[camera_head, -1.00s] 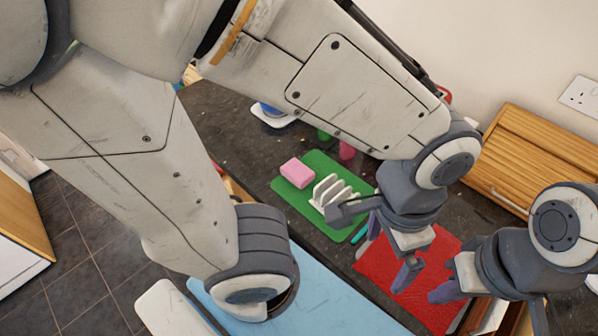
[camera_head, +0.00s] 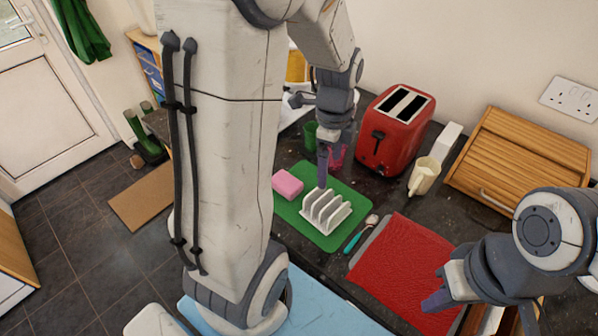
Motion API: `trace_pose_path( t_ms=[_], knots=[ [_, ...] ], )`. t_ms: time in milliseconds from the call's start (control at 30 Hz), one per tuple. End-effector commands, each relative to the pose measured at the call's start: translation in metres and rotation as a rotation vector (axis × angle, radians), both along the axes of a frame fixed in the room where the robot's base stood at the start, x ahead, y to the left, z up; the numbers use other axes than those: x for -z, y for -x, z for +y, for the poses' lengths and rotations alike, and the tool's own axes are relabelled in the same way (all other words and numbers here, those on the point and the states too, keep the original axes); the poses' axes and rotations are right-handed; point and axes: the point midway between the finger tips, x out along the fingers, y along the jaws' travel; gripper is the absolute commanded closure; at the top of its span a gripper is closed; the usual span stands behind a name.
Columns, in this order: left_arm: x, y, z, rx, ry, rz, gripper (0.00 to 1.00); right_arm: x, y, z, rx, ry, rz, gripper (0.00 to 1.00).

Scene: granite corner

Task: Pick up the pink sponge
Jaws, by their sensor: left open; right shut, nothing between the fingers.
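The pink sponge (camera_head: 287,184) lies on the green mat (camera_head: 345,228) at its left end, left of a white toast rack (camera_head: 326,211). My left gripper (camera_head: 308,142) is open, above and behind the sponge; one finger points down near the mat's back edge, close to the rack. Nothing is between its fingers. My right gripper (camera_head: 437,299) is shut and empty above the front right of the red mat.
A red toaster (camera_head: 394,133), a cream jug (camera_head: 424,176) and a wooden bread bin (camera_head: 518,162) stand along the back. Green (camera_head: 310,136) and pink (camera_head: 338,158) cups are near my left gripper. A teal-handled utensil (camera_head: 357,237) lies beside the red mat (camera_head: 402,270).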

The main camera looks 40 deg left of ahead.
Motion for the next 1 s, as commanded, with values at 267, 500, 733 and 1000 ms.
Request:
trace_pose_path(
  t_ms=[267, 500, 733, 1000],
  knots=[
    [0.03, -0.003, 0.105, 0.239, -0.014, 0.015, 0.0, 0.004, 0.0, 0.0, 0.0, 0.0, 0.0, 1.0],
    [0.054, 0.0, 0.118, 0.29, -0.013, 0.02, 0.0, 0.002, 0.0, 0.0, 0.0, 0.0, 0.0, 1.0],
    [0.083, -0.001, 0.117, 0.29, -0.016, 0.018, 0.0, -0.001, 0.0, 0.0, 0.0, 0.0, 0.0, 1.0],
    [0.11, 0.005, 0.112, 0.29, -0.013, 0.021, 0.0, -0.013, 0.0, 0.0, 0.0, 0.0, 0.0, 1.0]
  ],
)
